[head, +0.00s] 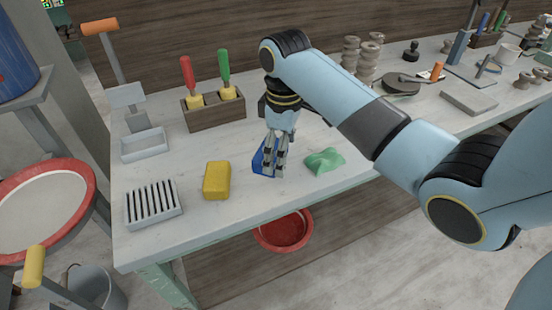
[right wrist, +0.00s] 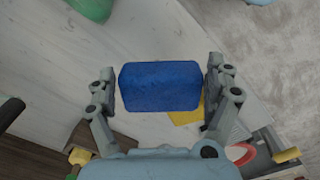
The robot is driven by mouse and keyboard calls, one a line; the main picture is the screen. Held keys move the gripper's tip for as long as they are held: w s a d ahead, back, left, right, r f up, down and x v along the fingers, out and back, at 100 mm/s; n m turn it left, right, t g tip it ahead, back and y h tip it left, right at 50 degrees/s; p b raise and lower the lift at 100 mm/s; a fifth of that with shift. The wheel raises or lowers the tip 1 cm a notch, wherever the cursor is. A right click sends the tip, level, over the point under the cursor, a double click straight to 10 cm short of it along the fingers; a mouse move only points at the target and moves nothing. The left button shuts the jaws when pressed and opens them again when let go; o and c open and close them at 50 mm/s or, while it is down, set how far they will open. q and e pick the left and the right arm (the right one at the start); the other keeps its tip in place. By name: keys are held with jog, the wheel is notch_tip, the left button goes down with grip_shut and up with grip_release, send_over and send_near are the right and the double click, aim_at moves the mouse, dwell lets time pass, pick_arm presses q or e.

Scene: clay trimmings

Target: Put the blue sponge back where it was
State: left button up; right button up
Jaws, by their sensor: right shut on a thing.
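The blue sponge (head: 259,160) is between the fingers of my right gripper (head: 270,174), over the pale bench between the yellow sponge and the green piece. The fingers hide part of it in the head view. In the right wrist view the blue sponge (right wrist: 160,86) spans the space between the two fingers of the right gripper (right wrist: 161,88), which is shut on it. It appears raised above the bench, though the height is hard to tell. My left gripper is not in view.
A yellow sponge (head: 217,180) and a slotted rack (head: 153,205) lie to the left. A crumpled green piece (head: 324,160) lies to the right. Behind stand a wooden box (head: 215,116) with red- and green-handled tools and a white tray (head: 143,145). The bench's front edge is close.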

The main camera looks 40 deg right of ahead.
jog(key=w, duration=0.1)
jog(key=w+f, duration=0.2)
jog(key=shift+w+d, duration=0.1)
jog(key=shift+d, duration=0.15)
notch_tip(320, 180, down, 3)
jog(key=shift+f, duration=0.45)
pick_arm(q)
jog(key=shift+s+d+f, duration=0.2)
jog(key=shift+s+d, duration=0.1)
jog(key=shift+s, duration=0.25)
pick_arm(e)
jog(key=shift+f, duration=0.15)
jog(key=o, duration=0.7)
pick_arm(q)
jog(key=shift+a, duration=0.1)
pick_arm(e)
jog(key=shift+o, duration=0.2)
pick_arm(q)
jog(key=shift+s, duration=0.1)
